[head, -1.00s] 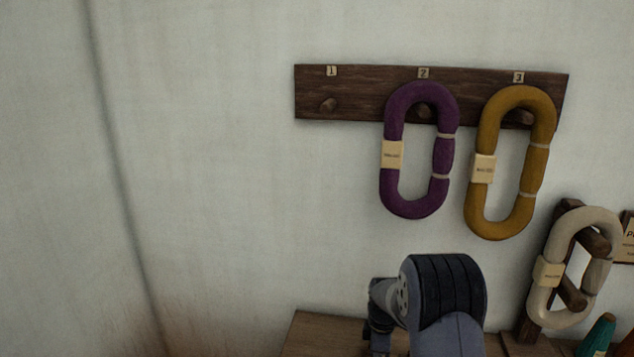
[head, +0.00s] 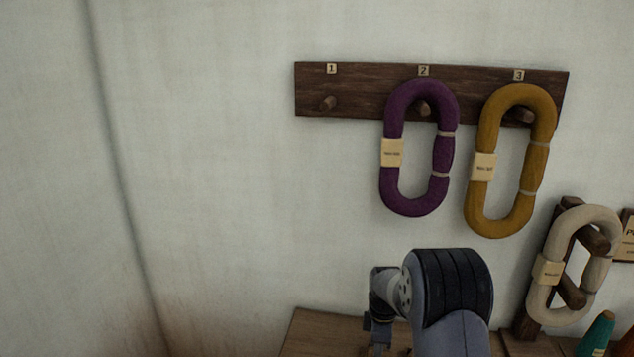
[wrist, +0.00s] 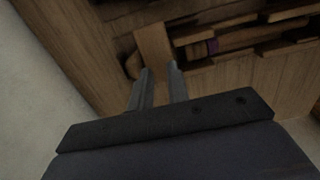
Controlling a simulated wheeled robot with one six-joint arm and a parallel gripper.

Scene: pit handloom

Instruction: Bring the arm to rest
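My gripper (wrist: 158,78) shows in the wrist view with its two fingers a little apart and nothing between them. It points at brown wooden parts of the loom (wrist: 240,85), and I cannot tell how far off they are. In the head view my arm stands folded at the bottom, right of the middle, below the hanging skeins. The fingers cannot be made out in the head view.
A dark peg rail (head: 345,103) hangs on the wall. Peg 1 is bare, peg 2 holds a purple skein (head: 443,155), peg 3 a mustard skein (head: 487,195). A cream skein (head: 540,300) hangs on a wooden stand at right. A wooden top (head: 315,335) lies below.

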